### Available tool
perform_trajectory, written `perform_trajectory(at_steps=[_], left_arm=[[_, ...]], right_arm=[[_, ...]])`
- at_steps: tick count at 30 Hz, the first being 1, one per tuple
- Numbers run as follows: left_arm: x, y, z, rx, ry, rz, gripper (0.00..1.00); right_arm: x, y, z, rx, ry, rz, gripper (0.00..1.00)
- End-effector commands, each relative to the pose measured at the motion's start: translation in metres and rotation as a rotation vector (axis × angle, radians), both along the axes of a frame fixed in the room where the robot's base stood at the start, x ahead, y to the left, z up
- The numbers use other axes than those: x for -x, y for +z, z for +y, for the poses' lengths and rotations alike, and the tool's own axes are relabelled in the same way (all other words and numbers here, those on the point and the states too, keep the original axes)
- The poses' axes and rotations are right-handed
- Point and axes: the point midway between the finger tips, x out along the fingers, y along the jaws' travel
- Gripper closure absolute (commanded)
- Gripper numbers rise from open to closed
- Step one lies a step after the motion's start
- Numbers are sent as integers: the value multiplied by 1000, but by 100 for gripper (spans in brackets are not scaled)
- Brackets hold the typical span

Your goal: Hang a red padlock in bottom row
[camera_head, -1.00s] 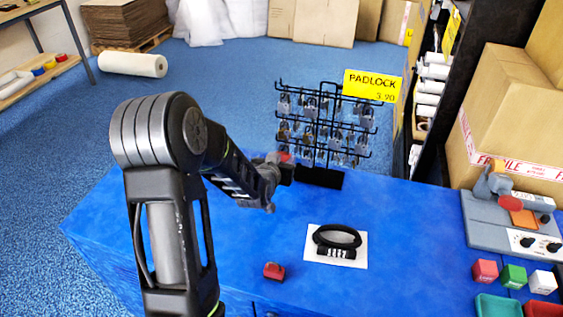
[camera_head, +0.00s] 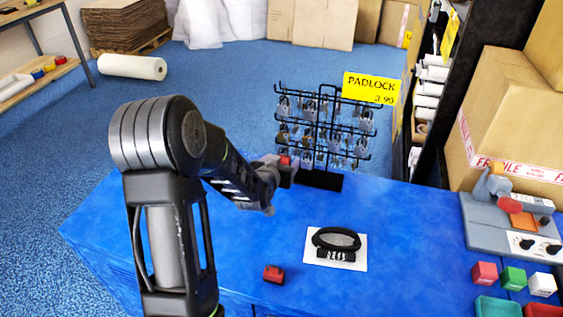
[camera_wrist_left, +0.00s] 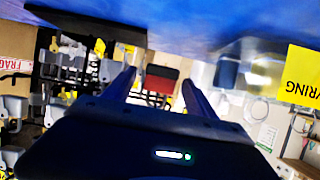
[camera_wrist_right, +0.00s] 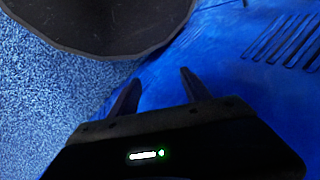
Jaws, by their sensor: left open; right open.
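A black wire rack (camera_head: 325,130) with several rows of hooks holds grey and brass padlocks. My left gripper (camera_head: 288,170) is open at the lower left of the rack. A red padlock (camera_head: 285,160) is at its fingertips, by the bottom row. In the left wrist view the red padlock (camera_wrist_left: 160,78) shows between the two spread fingers (camera_wrist_left: 157,88); I cannot tell whether its shackle is on a hook. A second red padlock (camera_head: 274,273) lies on the blue table's front part. My right gripper (camera_wrist_right: 157,88) is open and empty, seen only in the right wrist view.
A black cable lock (camera_head: 337,243) lies on a white card right of the second red padlock. A grey machine (camera_head: 500,235), coloured blocks (camera_head: 513,277) and trays are at the right. The blue table (camera_head: 400,220) is clear in the middle.

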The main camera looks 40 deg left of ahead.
Motion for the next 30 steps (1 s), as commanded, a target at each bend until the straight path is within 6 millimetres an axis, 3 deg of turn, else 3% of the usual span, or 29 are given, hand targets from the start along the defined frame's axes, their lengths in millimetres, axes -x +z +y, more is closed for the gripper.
perform_trajectory(at_steps=[8,21,30], left_arm=[[7,3,-2,1,0,1,35],[62,29,-21,-1,0,-2,35],[68,31,-24,0,0,0,35]], right_arm=[[0,0,0,0,0,0,44],[0,2,0,0,0,0,44],[0,2,0,0,0,0,44]])
